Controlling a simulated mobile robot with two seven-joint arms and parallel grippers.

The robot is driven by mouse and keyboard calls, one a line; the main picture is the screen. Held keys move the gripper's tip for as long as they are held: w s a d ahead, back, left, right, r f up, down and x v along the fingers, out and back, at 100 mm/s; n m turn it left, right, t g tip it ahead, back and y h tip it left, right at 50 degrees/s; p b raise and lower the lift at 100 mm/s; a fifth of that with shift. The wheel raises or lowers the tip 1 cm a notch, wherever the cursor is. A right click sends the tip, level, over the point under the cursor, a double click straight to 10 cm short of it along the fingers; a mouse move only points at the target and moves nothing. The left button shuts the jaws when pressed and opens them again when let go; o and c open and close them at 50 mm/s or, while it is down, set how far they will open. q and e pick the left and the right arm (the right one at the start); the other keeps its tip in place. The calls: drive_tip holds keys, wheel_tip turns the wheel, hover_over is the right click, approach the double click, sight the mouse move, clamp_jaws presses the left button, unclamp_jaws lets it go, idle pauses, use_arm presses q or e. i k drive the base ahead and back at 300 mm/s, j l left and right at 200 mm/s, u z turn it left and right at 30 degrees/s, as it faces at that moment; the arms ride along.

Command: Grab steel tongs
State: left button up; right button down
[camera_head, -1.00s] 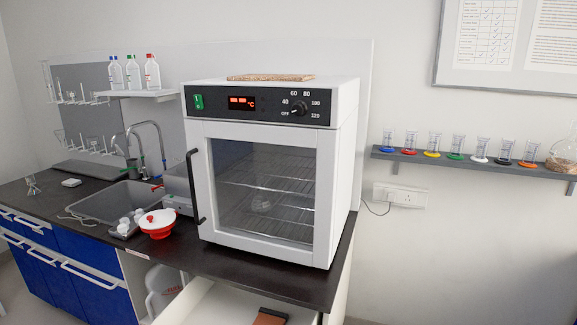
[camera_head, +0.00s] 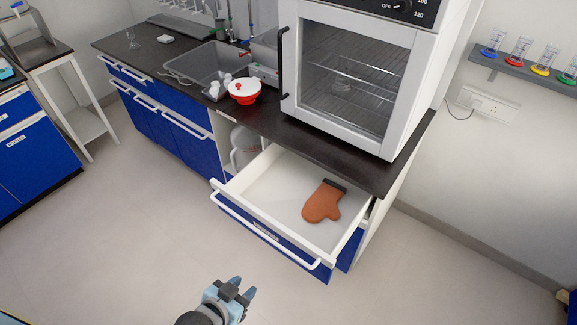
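I cannot make out any steel tongs in this view. My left gripper (camera_head: 244,287) is at the bottom of the head view, over the floor in front of the open drawer. Its two fingertips are apart with nothing between them. My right gripper is not in view. The open drawer (camera_head: 245,192) under the counter holds a brown-orange oven mitt (camera_head: 322,204); no tongs show in its visible part.
A white oven (camera_head: 410,95) with a closed glass door stands on the dark counter (camera_head: 270,128). A red and white bowl (camera_head: 243,98) and a sink (camera_head: 205,65) are to its left. A side table (camera_head: 75,62) stands far left. The floor before the drawer is clear.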

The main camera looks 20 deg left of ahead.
sight(176, 77)
drive_tip(key=u, duration=1.25)
drive_tip(key=i+u, duration=0.4)
drive_tip(key=i+j+u, duration=0.2)
drive_tip(key=i, duration=0.55)
drive_tip(key=i+u, duration=0.25)
drive_tip(key=i, duration=0.55)
drive_tip(key=i+z, duration=0.2)
drive_tip(key=z, duration=0.25)
drive_tip(key=i+j+z, duration=0.2)
drive_tip(key=z, duration=0.25)
drive_tip(key=i+j+z, duration=0.15)
drive_tip(key=z, duration=0.3)
drive_tip(key=i+j+z, duration=0.1)
drive_tip(key=j+z, duration=0.15)
drive_tip(key=z, duration=0.2)
drive_tip(key=i+j+z, duration=0.1)
drive_tip(key=j+z, duration=0.2)
drive_tip(key=z, duration=0.15)
drive_tip(key=j+z, duration=0.4)
drive_tip(key=i+l, duration=0.05)
drive_tip(key=l, duration=0.05)
